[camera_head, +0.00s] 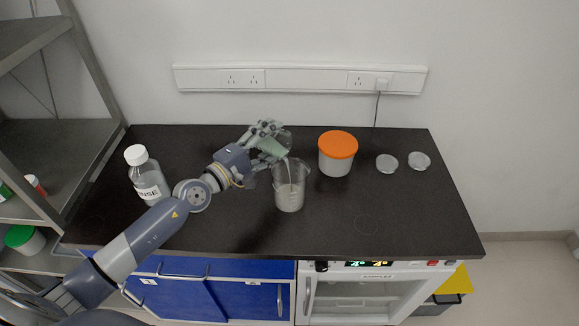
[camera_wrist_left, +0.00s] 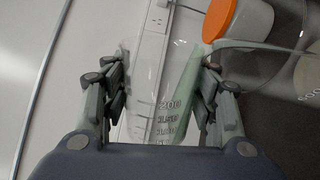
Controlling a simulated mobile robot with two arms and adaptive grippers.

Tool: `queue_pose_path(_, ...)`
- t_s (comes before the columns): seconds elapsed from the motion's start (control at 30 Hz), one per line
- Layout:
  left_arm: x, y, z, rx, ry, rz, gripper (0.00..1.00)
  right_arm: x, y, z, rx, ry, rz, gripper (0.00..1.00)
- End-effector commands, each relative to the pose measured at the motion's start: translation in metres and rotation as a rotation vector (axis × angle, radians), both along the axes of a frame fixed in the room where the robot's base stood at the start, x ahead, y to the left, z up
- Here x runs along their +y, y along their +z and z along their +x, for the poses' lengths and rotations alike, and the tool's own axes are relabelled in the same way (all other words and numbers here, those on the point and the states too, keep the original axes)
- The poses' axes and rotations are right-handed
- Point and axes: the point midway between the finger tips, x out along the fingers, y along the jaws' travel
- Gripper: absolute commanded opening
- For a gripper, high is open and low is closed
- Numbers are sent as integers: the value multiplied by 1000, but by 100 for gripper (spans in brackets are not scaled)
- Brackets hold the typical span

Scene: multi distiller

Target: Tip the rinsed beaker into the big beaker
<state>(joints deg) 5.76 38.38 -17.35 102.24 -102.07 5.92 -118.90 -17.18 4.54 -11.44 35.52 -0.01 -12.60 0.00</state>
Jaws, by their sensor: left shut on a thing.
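My left gripper (camera_head: 266,136) is shut on a small clear beaker (camera_head: 275,145) above the black worktop. The beaker is tilted to the right with its mouth over the big beaker (camera_head: 289,196). A thin pale stream seems to run from its lip down into the big beaker, which stands upright and holds cloudy whitish liquid. In the left wrist view my fingers (camera_wrist_left: 162,92) grip the small beaker (camera_wrist_left: 160,115) from both sides; its graduations and pale greenish liquid show. Part of the big beaker (camera_wrist_left: 308,75) shows at the right edge. My right gripper is out of view.
A white tub with an orange lid (camera_head: 337,153) stands close to the right of the big beaker. A rinse bottle (camera_head: 148,176) stands at the left. Two small round dishes (camera_head: 387,163) (camera_head: 419,160) lie at the right. The front right of the worktop (camera_head: 400,220) is clear.

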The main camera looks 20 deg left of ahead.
Motion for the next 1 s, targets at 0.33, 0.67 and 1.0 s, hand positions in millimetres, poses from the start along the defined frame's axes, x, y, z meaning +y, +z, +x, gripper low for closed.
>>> queue_pose_path(0.33, -3, 4, -1, -25, 0, 50, 27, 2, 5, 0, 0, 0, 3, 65)
queue_pose_path(0.67, -5, 6, -2, -46, 0, 98, 27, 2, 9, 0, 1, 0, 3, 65)
queue_pose_path(1.0, -7, 8, -3, -71, 0, 150, 27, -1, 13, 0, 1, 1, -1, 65)
